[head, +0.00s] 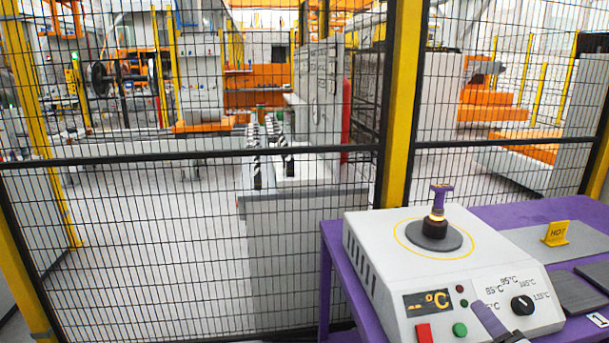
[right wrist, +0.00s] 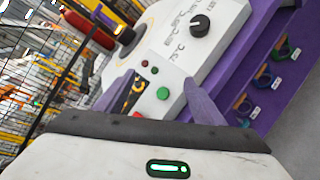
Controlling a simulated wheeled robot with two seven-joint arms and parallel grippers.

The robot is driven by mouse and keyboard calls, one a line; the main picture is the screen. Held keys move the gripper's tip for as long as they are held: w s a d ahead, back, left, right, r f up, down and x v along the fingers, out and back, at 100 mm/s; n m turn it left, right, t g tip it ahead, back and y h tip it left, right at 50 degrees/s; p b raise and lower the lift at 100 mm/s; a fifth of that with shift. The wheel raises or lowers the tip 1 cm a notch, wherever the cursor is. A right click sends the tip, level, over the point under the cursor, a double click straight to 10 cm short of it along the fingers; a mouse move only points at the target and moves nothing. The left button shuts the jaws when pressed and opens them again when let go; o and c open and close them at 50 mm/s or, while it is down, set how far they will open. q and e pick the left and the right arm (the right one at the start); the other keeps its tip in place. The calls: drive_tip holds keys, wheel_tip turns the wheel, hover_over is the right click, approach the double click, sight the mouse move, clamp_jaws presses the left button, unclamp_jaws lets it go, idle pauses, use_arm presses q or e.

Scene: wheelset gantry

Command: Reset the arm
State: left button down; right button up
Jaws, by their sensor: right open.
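My right gripper (right wrist: 160,92) is open, with its two purple fingers apart and nothing between them. In the right wrist view the fingers point at the front panel of a white heater (right wrist: 215,50). In the head view a purple finger of this gripper (head: 488,320) shows at the bottom edge, in front of the heater (head: 365,240), close to its green button (head: 460,329). I cannot tell whether it touches the panel. My left gripper is not in view.
The heater stands on a purple table (head: 335,260), with a dark, purple-topped piece (head: 438,212) on its round plate. A yellow HOT sign (head: 556,233) and dark pads (head: 580,290) are to the right. Coloured rings (right wrist: 264,76) sit below the tabletop. A mesh fence (head: 200,160) stands behind.

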drive_tip(key=s+a+f+m+g+y, duration=0.2)
drive_tip(key=s+a+f+m+g, duration=0.4)
drive_tip(key=s+f+m, duration=0.5)
drive_tip(key=s+a+f+m+g+y, duration=0.2)
drive_tip(key=s+a+f+m+g, duration=0.45)
drive_tip(key=s, duration=0.65)
drive_tip(key=w+a+f+m+t+y, duration=0.1)
drive_tip(key=w+a+f+t, duration=0.1)
drive_tip(key=f, duration=0.4)
drive_tip(key=w+a+f+m+t+y, duration=0.1)
drive_tip(key=w+a+f+t, duration=0.1)
drive_tip(key=a+f+t, duration=0.3)
drive_tip(key=shift+w+a+f+m, duration=0.25)
drive_tip(key=shift+w+f+m, duration=0.15)
drive_tip(key=shift+f, duration=0.15)
